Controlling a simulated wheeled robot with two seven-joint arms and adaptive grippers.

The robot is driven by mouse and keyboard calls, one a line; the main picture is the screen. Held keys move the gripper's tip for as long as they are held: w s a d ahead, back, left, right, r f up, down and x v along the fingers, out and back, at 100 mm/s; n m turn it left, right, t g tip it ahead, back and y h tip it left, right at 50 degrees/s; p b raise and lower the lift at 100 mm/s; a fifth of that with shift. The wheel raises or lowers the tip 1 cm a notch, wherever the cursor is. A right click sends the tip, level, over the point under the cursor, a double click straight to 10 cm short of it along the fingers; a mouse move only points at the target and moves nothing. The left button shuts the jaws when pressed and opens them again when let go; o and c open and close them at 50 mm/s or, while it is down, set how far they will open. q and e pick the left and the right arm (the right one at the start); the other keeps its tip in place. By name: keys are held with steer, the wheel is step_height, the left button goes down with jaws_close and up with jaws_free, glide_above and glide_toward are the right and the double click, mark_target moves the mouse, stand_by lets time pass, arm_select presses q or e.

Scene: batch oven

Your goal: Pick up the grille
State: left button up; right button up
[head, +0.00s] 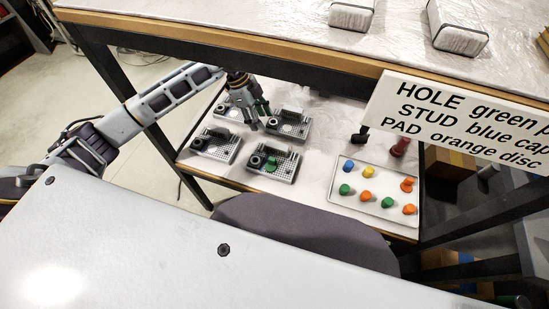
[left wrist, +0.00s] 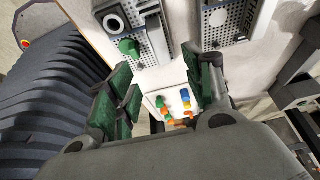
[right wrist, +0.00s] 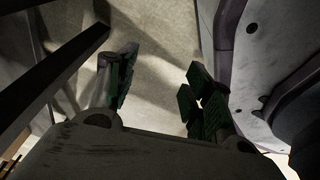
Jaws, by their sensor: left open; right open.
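Several grey units with perforated, grille-like plates sit on the lower shelf in the head view: front left (head: 216,145), front middle (head: 285,165), back right (head: 291,124), and one partly behind my gripper. I cannot tell which part is the grille. My left gripper (head: 256,115) is open, pointing down among the units. In the left wrist view, its green-padded fingers (left wrist: 158,68) have nothing between them; a perforated plate (left wrist: 215,22) and a unit with a black ring and green cap (left wrist: 132,28) lie beyond. My right gripper (right wrist: 160,72) is open and empty, away from the units.
A white tray (head: 347,203) with blue, yellow, green and orange pieces lies at the shelf's right. A dark red piece (head: 400,146) stands behind it. The upper tabletop edge (head: 230,42) and a lettered sign (head: 460,115) overhang the shelf. A dark frame leg (head: 110,75) stands left.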

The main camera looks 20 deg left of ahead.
arm_select(q)
glide_above(275, 145)
steer(key=a, duration=0.3)
steer(key=f, duration=0.6)
steer(key=shift+w+d+f+b, duration=0.2)
steer(key=shift+f+b, duration=0.1)
steer(key=shift+b, duration=0.1)
steer(key=shift+d+f, duration=0.25)
steer(key=shift+f, duration=0.45)
arm_select(e)
steer(key=shift+w+a+r, duration=0.4)
steer(key=shift+w+a, duration=0.2)
steer(key=shift+w, duration=0.25)
steer(key=shift+s+a, duration=0.1)
